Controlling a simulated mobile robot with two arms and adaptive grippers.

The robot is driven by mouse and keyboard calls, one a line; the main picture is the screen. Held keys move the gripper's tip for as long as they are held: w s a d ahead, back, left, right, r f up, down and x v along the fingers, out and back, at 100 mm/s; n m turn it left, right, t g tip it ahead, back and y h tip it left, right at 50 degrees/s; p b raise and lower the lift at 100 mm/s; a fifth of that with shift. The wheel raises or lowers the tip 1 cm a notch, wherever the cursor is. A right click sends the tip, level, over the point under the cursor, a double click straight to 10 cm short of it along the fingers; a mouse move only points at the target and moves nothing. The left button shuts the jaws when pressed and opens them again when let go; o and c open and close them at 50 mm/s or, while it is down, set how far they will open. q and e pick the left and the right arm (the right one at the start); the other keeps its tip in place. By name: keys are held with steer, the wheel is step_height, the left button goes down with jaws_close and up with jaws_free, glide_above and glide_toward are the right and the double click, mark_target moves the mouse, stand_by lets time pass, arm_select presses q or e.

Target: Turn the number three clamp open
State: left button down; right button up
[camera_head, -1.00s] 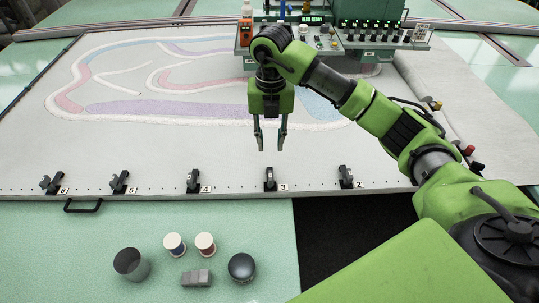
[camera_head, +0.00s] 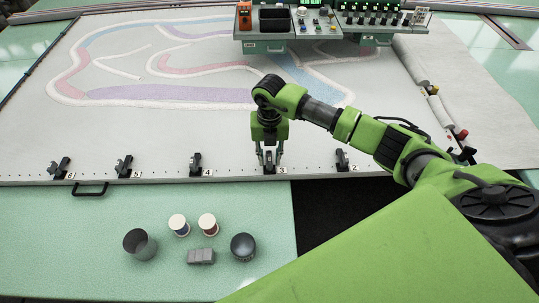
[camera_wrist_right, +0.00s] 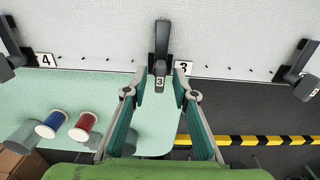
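The number three clamp (camera_head: 269,163) is a black clamp on the front edge of the white cloth frame, beside a label "3". In the right wrist view the clamp (camera_wrist_right: 160,55) stands upright in the picture, with a "3" tag at its lower end. My right gripper (camera_head: 269,160) is directly above and around this clamp, pointing down. In the right wrist view its two fingers (camera_wrist_right: 157,92) are spread, one on each side of the clamp's lower end, with gaps visible. My left gripper is not in view.
Clamp four (camera_head: 196,164) and clamp two (camera_head: 342,160) stand on either side along the same edge. A cup (camera_head: 139,244), thread spools (camera_head: 179,225), a grey block (camera_head: 200,256) and a dark round container (camera_head: 243,246) are on the green table in front. A control console (camera_head: 330,22) stands at the back.

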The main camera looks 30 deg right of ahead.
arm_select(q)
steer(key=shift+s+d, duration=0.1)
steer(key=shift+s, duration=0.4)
arm_select(e)
jaws_close()
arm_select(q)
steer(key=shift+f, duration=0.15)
arm_select(e)
steer(key=n+b, duration=0.2)
steer(key=b, duration=0.1)
steer(key=shift+f+n, duration=0.2)
steer(key=shift+n, duration=0.2)
steer(key=n+b, duration=0.9)
steer(key=n, duration=0.1)
steer(key=shift+n+b, duration=0.4)
arm_select(q)
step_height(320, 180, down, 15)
steer(key=b, duration=0.2)
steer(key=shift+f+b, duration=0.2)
steer(key=shift+b, duration=0.2)
arm_select(e)
steer(key=n, duration=0.4)
steer(key=shift+r, duration=0.2)
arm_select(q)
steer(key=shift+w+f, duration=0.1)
arm_select(e)
steer(key=shift+n, duration=0.3)
